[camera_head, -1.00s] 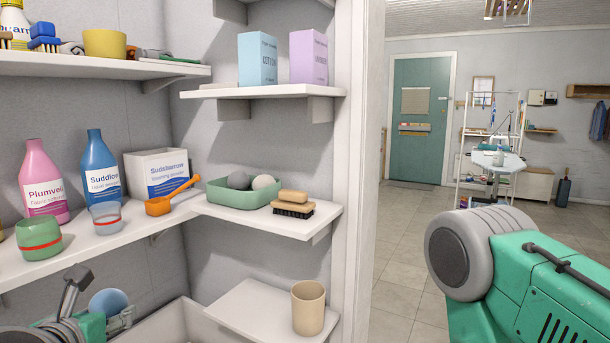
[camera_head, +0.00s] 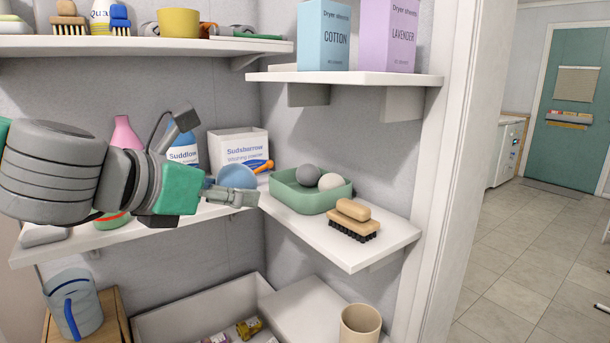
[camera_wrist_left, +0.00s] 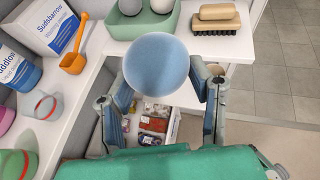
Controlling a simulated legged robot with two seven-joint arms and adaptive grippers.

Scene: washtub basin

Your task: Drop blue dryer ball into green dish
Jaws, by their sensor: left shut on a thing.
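The blue dryer ball (camera_head: 237,176) is held in my left gripper (camera_head: 236,190), at about shelf height, left of the green dish. In the left wrist view the blue ball (camera_wrist_left: 156,64) sits between the two fingers of the left gripper (camera_wrist_left: 160,88). The green dish (camera_head: 305,201) stands on the corner shelf and holds a dark grey ball (camera_head: 308,174) and a pale ball (camera_head: 330,182). The dish also shows at the top of the left wrist view (camera_wrist_left: 142,28), beyond the blue ball. My right gripper is not in view.
A wooden brush (camera_head: 353,223) lies right of the dish. An orange scoop (camera_wrist_left: 73,63) and a white powder box (camera_head: 238,146) stand left of it. A beige cup (camera_head: 360,325) and a white basin (camera_head: 190,318) are below. A shelf (camera_head: 345,79) with two boxes hangs above the dish.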

